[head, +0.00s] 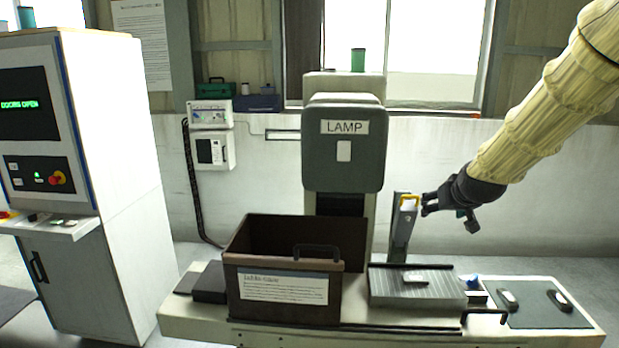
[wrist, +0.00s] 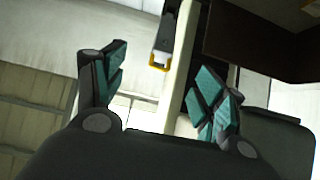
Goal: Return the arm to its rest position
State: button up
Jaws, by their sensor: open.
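My gripper (head: 430,203) is at the end of my cream-sleeved arm, which reaches in from the upper right in the head view. It is beside a grey post (head: 403,235) that carries a white piece with a yellow top (head: 408,203). In the wrist view my gripper (wrist: 160,95) has its teal-padded fingers spread wide with nothing between them. The white piece with its yellow end (wrist: 160,58) shows beyond the fingers, apart from them.
A dark open crate (head: 290,295) and a ribbed grey block (head: 415,290) sit on the machine bed. The LAMP housing (head: 344,165) stands behind, left of my gripper. A control cabinet (head: 120,180) is at far left. The wall area below my arm is clear.

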jog(key=s+a+f+g+b, duration=0.15)
jog(key=s+f, duration=0.45)
jog(key=f, duration=0.8)
jog(key=s+a+f+g+b, duration=0.1)
jog(key=s+a+f+g, duration=0.15)
jog(key=s+f, duration=0.75)
jog(key=s+a+f+g+b, duration=0.1)
jog(key=s+a+f, duration=0.1)
jog(key=f, duration=1.6)
jog(key=s+a+f+g+b, duration=0.1)
jog(key=s+f, duration=0.6)
jog(key=s, duration=0.4)
jog(key=s+a+f+g+b, duration=0.1)
jog(key=s+a+f+g, duration=0.1)
jog(key=s+f, duration=0.5)
jog(key=s+a+f+g+y+b, duration=0.1)
jog(key=s+f, duration=0.5)
jog(key=s, duration=0.9)
jog(key=shift+s+a+f+n+g, duration=0.3)
jog(key=shift+a+f+g, duration=0.1)
jog(key=shift+a+g, duration=0.25)
jog(key=shift+d, duration=0.15)
